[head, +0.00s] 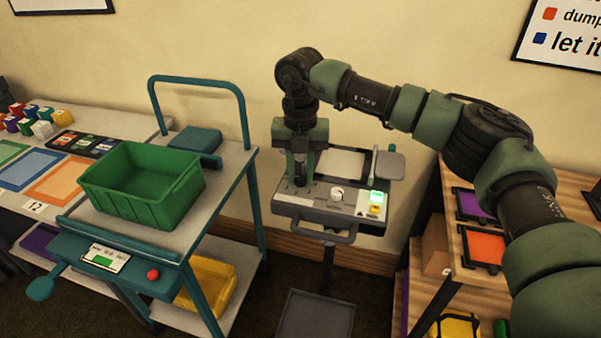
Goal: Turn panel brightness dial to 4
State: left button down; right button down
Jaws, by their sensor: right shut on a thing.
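The grey control panel (322,212) stands on a post in the middle of the head view. A white round dial (337,194) sits at the middle of its top, with small lettering below that is too small to read. My right gripper (301,180) points down over the left part of the panel, left of the white dial and apart from it. It is shut on a dark upright control between its fingers. The fingers hide most of this control, and I cannot tell its marks or setting. My left gripper is not in view.
A lit green display (377,197) and a yellow button (375,210) are on the panel's right. A teal cart (222,212) with a green crate (107,190) stands close on the left. A wooden shelf (482,274) stands on the right, under my right arm.

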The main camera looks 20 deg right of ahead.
jog(key=n+b, duration=0.1)
jog(key=n, duration=0.3)
jog(key=shift+n, duration=0.3)
jog(key=n, duration=0.4)
jog(key=shift+n, duration=0.3)
jog(key=n, duration=0.4)
jog(key=shift+b, duration=0.35)
jog(key=n, duration=0.5)
jog(key=shift+r+n, duration=0.1)
jog(key=shift+n, duration=0.3)
jog(key=n, duration=0.4)
jog(key=shift+n, duration=0.3)
jog(key=n, duration=0.4)
jog(key=shift+n, duration=0.3)
jog(key=n, duration=0.9)
jog(key=shift+r, duration=0.1)
jog(key=shift+w+n, duration=0.1)
jog(key=shift+n, duration=0.2)
